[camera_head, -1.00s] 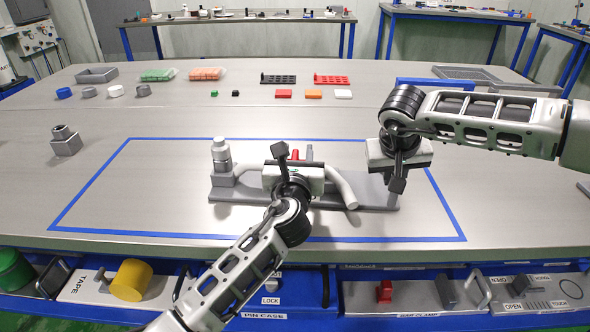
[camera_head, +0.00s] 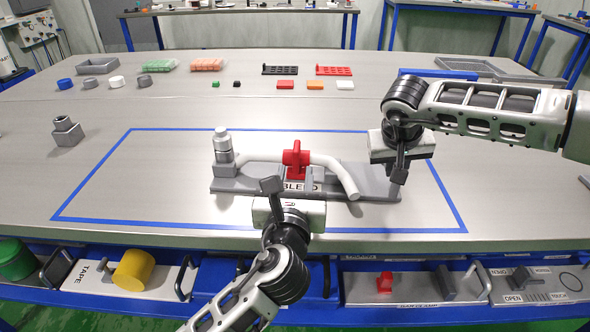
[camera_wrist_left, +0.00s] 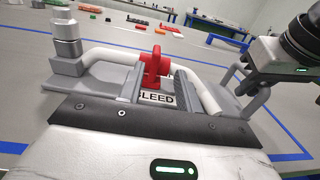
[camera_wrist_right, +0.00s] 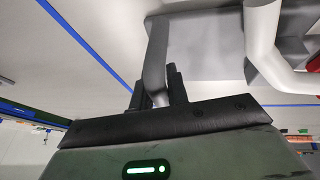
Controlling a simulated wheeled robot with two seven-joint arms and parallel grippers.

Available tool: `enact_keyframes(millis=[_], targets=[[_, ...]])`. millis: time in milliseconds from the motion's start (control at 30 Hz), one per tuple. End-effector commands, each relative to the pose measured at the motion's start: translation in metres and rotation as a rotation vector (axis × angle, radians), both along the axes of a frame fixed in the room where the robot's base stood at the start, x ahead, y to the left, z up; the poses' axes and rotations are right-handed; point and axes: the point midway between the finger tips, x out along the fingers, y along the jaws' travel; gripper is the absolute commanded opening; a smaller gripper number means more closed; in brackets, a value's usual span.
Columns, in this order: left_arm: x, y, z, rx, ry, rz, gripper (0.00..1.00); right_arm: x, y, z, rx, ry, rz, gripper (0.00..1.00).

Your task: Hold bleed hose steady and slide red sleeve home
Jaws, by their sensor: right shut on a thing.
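A white bleed hose (camera_head: 328,162) arches along a grey base (camera_head: 228,186) labelled BLEED, inside the blue tape outline. A red sleeve (camera_head: 296,160) with an upright tab sits around the hose's middle; it also shows in the left wrist view (camera_wrist_left: 155,68). My left gripper (camera_head: 290,185) is in front of the base, on the near side of the sleeve. Its fingers are apart and empty, with the label visible between them. My right gripper (camera_head: 397,176) is at the base's right end, shut on a grey handle (camera_wrist_right: 157,45). The handle's lower part is hidden by the fingers.
A grey and silver cylindrical fitting (camera_head: 223,146) stands at the base's left end. A grey block with a ring (camera_head: 66,130) stands left of the tape. Small blocks, trays and caps lie at the back. The table within the tape is otherwise clear.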

Motion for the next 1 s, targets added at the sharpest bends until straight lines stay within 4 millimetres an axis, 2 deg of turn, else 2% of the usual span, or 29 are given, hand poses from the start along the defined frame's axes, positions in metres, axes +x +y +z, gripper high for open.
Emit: enact_keyframes(millis=[33, 100, 133, 467, 567, 1000], targets=[[0.0, 0.0, 0.0, 0.0, 0.0, 0.0, 0.35, 0.0, 0.001, 0.0, 0.001, 0.0, 0.001, 0.19], [0.0, 0.0, 0.0, 0.0, 0.0, 0.0, 0.35, 0.0, 0.0, 0.0, 0.001, 0.0, 0.0, 0.38], [0.0, 0.0, 0.0, 0.0, 0.0, 0.0, 0.35, 0.0, 0.0, 0.0, 0.001, 0.0, 0.0, 0.41], [0.0, 0.0, 0.0, 0.0, 0.0, 0.0, 0.35, -0.001, 0.001, 0.004, 0.001, -0.001, 0.001, 0.41], [0.0, 0.0, 0.0, 0.0, -0.001, 0.0, 0.35, -0.005, 0.003, 0.014, 0.001, -0.001, 0.002, 0.41], [0.0, 0.0, 0.0, 0.0, 0.0, 0.0, 0.35, -0.038, 0.021, 0.092, 0.0, -0.003, 0.002, 0.41]])
